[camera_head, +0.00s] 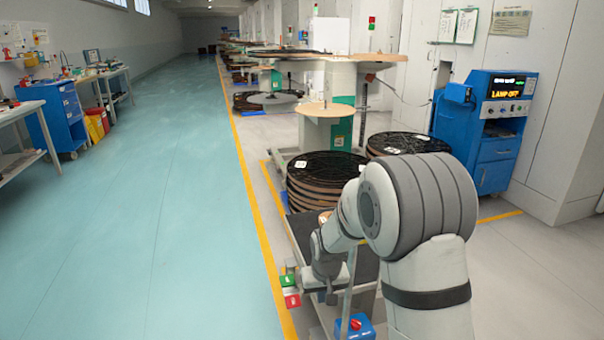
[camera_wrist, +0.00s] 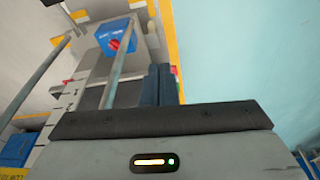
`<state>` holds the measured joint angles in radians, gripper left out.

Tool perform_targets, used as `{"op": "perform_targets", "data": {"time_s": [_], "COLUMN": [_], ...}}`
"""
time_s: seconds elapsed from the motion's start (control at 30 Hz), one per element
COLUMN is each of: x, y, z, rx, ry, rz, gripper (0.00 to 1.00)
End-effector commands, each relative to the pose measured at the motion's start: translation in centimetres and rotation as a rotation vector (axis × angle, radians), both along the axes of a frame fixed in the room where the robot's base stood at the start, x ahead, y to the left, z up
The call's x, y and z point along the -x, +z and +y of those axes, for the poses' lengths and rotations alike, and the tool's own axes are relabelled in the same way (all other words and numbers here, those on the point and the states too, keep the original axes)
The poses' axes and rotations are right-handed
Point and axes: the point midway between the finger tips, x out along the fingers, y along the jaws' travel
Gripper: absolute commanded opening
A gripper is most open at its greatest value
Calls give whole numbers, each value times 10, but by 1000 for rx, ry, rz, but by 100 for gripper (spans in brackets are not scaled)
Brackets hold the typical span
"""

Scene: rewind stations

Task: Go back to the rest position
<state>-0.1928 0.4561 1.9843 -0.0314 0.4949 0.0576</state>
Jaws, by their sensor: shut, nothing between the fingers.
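My arm reaches forward from the lower right in the head view and bends down at its far end. My gripper (camera_head: 331,296) hangs low beside a grey rail near the floor line, partly hidden by my own arm. In the wrist view its dark fingers (camera_wrist: 162,72) are together with nothing between them. A blue box with a red knob (camera_head: 355,328) stands close to my gripper. This box also shows in the wrist view (camera_wrist: 117,38), left of the fingers and apart from them.
Stacked dark reels (camera_head: 322,178) stand just beyond my arm. A yellow floor line (camera_head: 252,180) borders the clear teal aisle (camera_head: 165,200) at left. A blue drawer cart (camera_head: 58,115) stands far left.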

Motion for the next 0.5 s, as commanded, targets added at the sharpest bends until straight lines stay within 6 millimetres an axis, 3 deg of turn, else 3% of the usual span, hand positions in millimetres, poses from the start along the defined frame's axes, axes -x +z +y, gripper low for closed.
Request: {"op": "perform_targets", "data": {"time_s": [0.03, 0.1, 0.3, 0.5], "x": [13, 31, 93, 163], "y": [48, 88, 191, 274], "z": [-10, -22, -53, -77], "rx": [-1, -1, -2, -4], "ry": [-13, -28, -68, -107], "rz": [-8, -9, -12, -16], "gripper": [0, 0, 0, 0]}}
